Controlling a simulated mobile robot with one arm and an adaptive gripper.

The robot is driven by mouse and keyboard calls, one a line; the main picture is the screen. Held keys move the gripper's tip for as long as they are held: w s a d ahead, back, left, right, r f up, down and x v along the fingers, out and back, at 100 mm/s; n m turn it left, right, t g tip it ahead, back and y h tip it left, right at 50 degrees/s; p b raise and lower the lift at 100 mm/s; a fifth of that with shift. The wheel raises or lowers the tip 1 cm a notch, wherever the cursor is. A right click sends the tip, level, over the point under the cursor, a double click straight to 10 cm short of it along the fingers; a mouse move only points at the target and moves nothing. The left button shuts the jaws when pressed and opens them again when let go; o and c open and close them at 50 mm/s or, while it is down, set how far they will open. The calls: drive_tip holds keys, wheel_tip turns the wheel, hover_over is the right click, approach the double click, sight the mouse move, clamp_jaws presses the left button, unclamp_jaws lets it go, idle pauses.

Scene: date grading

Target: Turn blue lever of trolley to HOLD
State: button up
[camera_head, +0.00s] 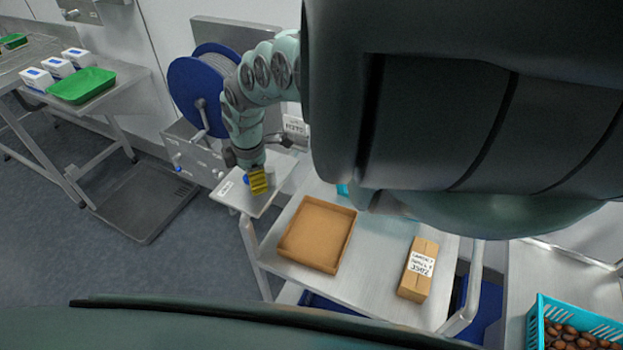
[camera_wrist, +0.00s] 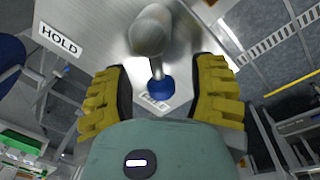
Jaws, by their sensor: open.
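The blue lever shows in the wrist view as a blue end (camera_wrist: 158,89) on a metal rod, which runs up to a grey rounded piece (camera_wrist: 150,32). The blue end lies by a small label (camera_wrist: 155,104) that I cannot read clearly. The HOLD label (camera_wrist: 60,40) is at the upper left of the same metal plate (camera_wrist: 105,30). My gripper (camera_wrist: 162,92) is open, with its yellow fingers on either side of the blue end and no clear contact. In the head view my gripper (camera_head: 259,182) is over the left plate of the trolley (camera_head: 375,285) and hides most of the lever.
An empty brown tray (camera_head: 318,235) and a labelled carton (camera_head: 418,270) stand on the trolley. A blue hose reel (camera_head: 200,88) is behind my arm. A turquoise crate of dates (camera_head: 575,327) is at the lower right. Open floor (camera_head: 120,265) lies to the left.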

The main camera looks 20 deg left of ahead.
drive_tip(key=shift+f, duration=0.1)
idle(0.3)
clamp_jaws()
idle(0.4)
